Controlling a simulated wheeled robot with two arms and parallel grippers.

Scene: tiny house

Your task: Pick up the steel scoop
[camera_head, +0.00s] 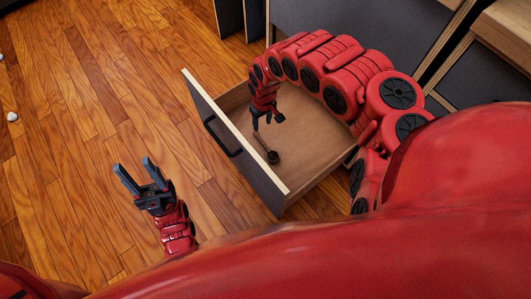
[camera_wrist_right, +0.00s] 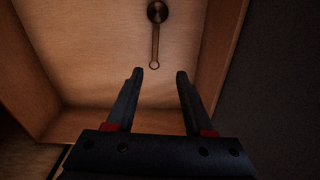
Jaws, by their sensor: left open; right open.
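The steel scoop (camera_head: 273,157) lies on the floor of an open drawer (camera_head: 317,153), near its front panel. In the right wrist view the scoop (camera_wrist_right: 157,12) shows a dark round bowl at the top edge and a thin handle ending in a small ring, which points toward my fingers. My right gripper (camera_head: 268,121) is over the drawer, open and empty; in its wrist view the two fingertips (camera_wrist_right: 159,72) are apart, just short of the handle's ring. My left gripper (camera_head: 135,168) is open and empty over the wooden floor, outside the drawer.
The drawer's dark front panel (camera_head: 225,140) with a black handle stands between my two grippers. Dark cabinets (camera_head: 340,22) stand behind the drawer. The wooden floor (camera_head: 100,80) to the left is mostly clear, with small white objects (camera_head: 12,117) at the far left.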

